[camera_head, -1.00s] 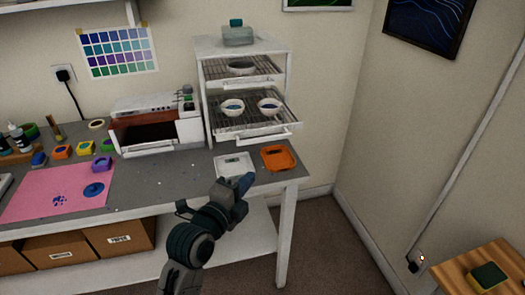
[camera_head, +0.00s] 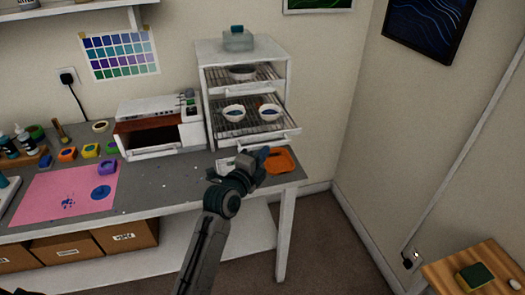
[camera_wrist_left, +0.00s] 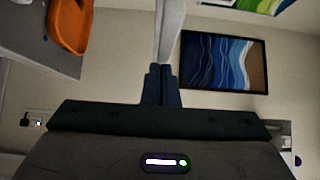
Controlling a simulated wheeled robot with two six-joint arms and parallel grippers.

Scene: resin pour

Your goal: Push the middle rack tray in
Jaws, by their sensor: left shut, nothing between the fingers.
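The white rack cabinet (camera_head: 207,125) stands at the back right of the bench. Its middle rack tray (camera_head: 270,139) is a wire shelf with a white front bar, and it sticks out of the cabinet. Two white cups with dark blue contents, a left cup (camera_head: 234,113) and a right cup (camera_head: 269,112), stand on it. My left gripper (camera_head: 264,153) is in front of and below the tray's front bar; I cannot tell whether it touches it. In the left wrist view its fingers (camera_wrist_left: 160,72) are together and empty, near a white upright strip. My right gripper is out of view.
An orange tray (camera_head: 287,161) lies by the bench's right end, beside my gripper; it also shows in the left wrist view (camera_wrist_left: 69,40). A white oven (camera_head: 160,148) stands left of the rack. The upper shelf holds another cup (camera_head: 242,73).

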